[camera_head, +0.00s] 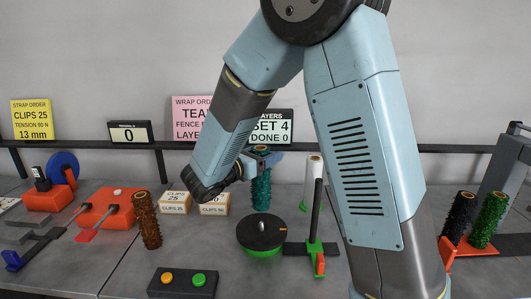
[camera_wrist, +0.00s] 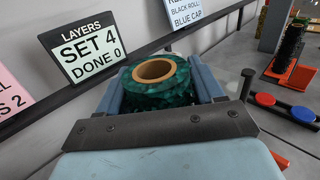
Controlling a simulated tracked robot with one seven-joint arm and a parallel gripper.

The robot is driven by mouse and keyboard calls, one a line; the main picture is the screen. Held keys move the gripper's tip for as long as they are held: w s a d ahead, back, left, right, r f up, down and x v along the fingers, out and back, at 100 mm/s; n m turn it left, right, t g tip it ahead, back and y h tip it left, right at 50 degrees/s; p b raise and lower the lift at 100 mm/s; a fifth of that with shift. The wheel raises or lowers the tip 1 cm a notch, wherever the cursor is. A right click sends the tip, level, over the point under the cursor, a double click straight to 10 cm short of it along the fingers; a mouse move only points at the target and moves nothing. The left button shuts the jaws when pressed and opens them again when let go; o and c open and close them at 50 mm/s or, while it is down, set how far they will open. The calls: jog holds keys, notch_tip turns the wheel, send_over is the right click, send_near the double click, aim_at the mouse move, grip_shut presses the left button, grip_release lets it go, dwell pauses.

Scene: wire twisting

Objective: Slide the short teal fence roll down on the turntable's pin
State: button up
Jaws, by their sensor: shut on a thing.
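The teal fence roll (camera_head: 261,190) hangs upright in the head view, with its lower end just above and behind the turntable's middle as pictured. My gripper (camera_head: 262,155) is shut on its upper end. In the wrist view the teal roll (camera_wrist: 160,94) sits between both jaws, its tan hollow core (camera_wrist: 154,69) open toward the camera. The turntable (camera_head: 247,237) is a black disc on a green base. A small pale spot marks its centre; the pin is not clearly seen. I cannot tell whether the roll is exactly over it.
A black post (camera_head: 317,210) with a green and red foot and a white roll (camera_head: 311,175) stand right of the turntable. A brown roll (camera_head: 147,225) stands left. Clip boxes (camera_head: 214,205) are behind left. A button box (camera_head: 171,291) lies in front. Dark and green rolls (camera_head: 489,220) stand far right.

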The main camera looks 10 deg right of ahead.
aim_at(265, 181)
jog(key=shift+f, duration=4.5)
jog(key=o, duration=1.5)
jog(key=shift+o, duration=0.2)
jog(key=v, duration=1.4)
jog(key=shift+d, duration=0.1)
